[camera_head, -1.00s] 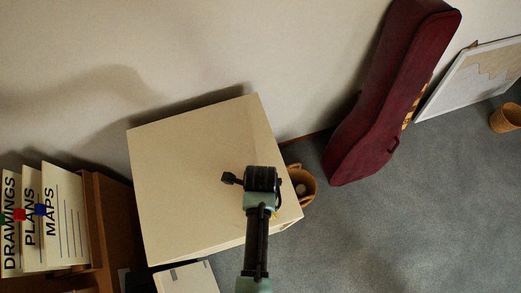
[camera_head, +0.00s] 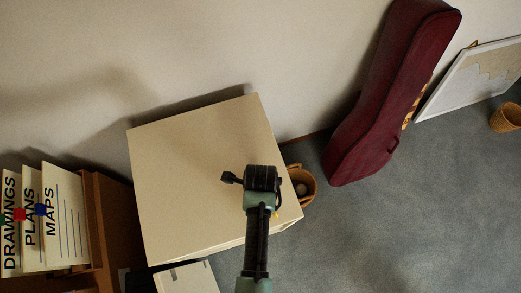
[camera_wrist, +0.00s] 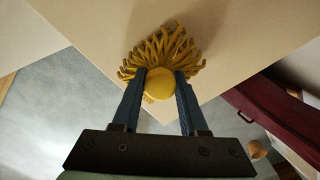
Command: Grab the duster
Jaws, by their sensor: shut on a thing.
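The duster (camera_wrist: 160,55) has yellow, finger-like strands and a round yellow end, and shows in the wrist view. My gripper (camera_wrist: 159,80) is shut on it, with the round end between the two blue fingers. The strands fan out beyond the fingertips, in front of the cream surface of the box. In the head view my arm's end (camera_head: 262,180) is over the front right part of the cream box (camera_head: 190,150). The duster is almost wholly hidden there behind my arm; only a small yellow bit shows. I cannot tell whether the strands touch the box.
A wicker basket (camera_head: 306,184) stands on the floor just right of the box. A dark red instrument case (camera_head: 385,95) leans on the wall. A shelf with upright folders (camera_head: 60,220) is at left. Open grey floor (camera_head: 400,230) lies at right.

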